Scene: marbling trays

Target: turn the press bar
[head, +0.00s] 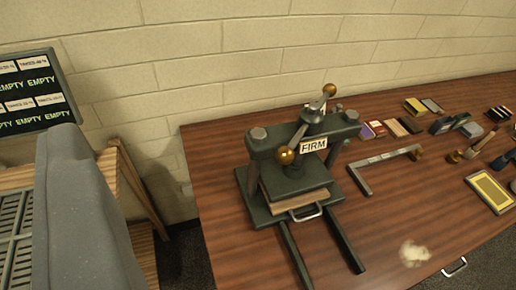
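The press (262,211) is a dark green frame standing on the left part of the wooden table. Its press bar (300,133) lies on top, slanting from near left to far right, with a brass ball on each end. The near ball (285,155) hangs in front of the crossbeam, and the far ball (329,90) is higher up. A white label (313,145) on the beam reads FIRM. A brown board (299,200) sits under the dark platen. I cannot see my gripper, and nothing visible touches the bar.
Two dark rails (345,241) run from the press toward the table's front edge. An L-shaped metal bar (383,161) lies right of the press. Small boxes and tools (418,105) crowd the far right. A pale blotch (413,252) is near the front. A screen (35,93) stands left.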

